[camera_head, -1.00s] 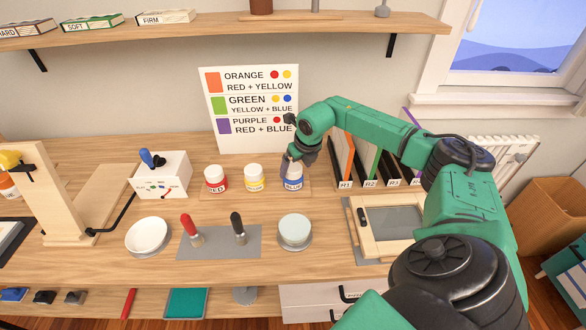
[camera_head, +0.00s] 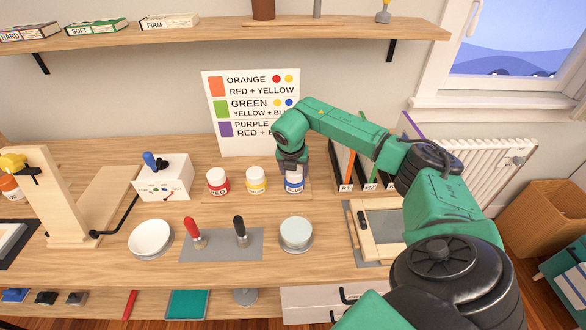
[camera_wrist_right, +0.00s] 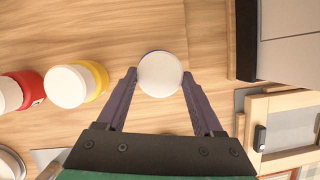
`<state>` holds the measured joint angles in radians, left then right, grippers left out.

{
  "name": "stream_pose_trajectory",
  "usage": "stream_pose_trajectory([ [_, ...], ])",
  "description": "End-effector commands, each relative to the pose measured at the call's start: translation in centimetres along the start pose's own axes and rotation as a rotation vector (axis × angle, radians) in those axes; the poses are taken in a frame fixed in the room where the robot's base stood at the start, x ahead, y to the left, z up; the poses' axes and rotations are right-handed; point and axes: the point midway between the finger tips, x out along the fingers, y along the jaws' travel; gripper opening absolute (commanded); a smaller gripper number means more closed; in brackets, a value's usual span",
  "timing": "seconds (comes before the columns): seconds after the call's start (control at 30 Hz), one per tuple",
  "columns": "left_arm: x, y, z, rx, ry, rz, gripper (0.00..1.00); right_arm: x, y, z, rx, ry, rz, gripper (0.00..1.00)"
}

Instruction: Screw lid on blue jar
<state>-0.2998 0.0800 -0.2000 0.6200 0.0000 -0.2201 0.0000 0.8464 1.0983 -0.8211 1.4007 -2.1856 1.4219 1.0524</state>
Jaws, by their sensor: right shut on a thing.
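The blue jar (camera_head: 294,184) stands upright on the desk at the right end of a row of jars. Its white lid (camera_wrist_right: 160,74) sits on top, with a thin blue edge showing behind it in the right wrist view. My right gripper (camera_head: 293,168) points down over the jar and is shut on the lid, one finger on each side of it. It also shows in the right wrist view (camera_wrist_right: 160,80). The gripper hides most of the lid in the head view, so I cannot tell how tightly it sits. My left gripper is not in view.
The yellow jar (camera_head: 256,180) and red jar (camera_head: 218,181) stand close to the left, both with white lids. A slotted rack (camera_head: 346,187) is just right of the blue jar. A round pale container (camera_head: 296,233) and a wooden frame (camera_head: 384,236) lie in front.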

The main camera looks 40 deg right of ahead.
Motion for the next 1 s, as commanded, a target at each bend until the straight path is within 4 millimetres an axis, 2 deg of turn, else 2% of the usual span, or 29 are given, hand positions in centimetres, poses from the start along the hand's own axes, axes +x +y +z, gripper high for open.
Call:
stream_pose_trajectory([
  [0.2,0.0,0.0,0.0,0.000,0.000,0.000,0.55,0.1,-0.2,0.4,0.059,-0.007,-0.025,0.01],
  [0.27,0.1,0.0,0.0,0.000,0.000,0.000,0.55,0.1,0.1,0.3,0.173,-0.005,-0.065,0.01],
  [0.4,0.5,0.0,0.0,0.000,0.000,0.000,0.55,0.2,0.5,0.4,0.527,-0.003,-0.193,0.01],
  [0.5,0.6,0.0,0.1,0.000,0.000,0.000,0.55,0.2,0.4,0.5,0.655,-0.005,-0.240,0.01],
  [0.77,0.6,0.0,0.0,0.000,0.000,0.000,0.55,0.2,0.3,0.5,0.683,-0.007,-0.251,0.01],
  [0.87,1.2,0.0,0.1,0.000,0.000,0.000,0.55,0.4,0.5,0.6,0.856,-0.004,-0.312,0.01],
  [1.0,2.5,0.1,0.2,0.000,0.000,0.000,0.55,0.7,0.8,0.8,1.181,-0.003,-0.427,0.01],
])
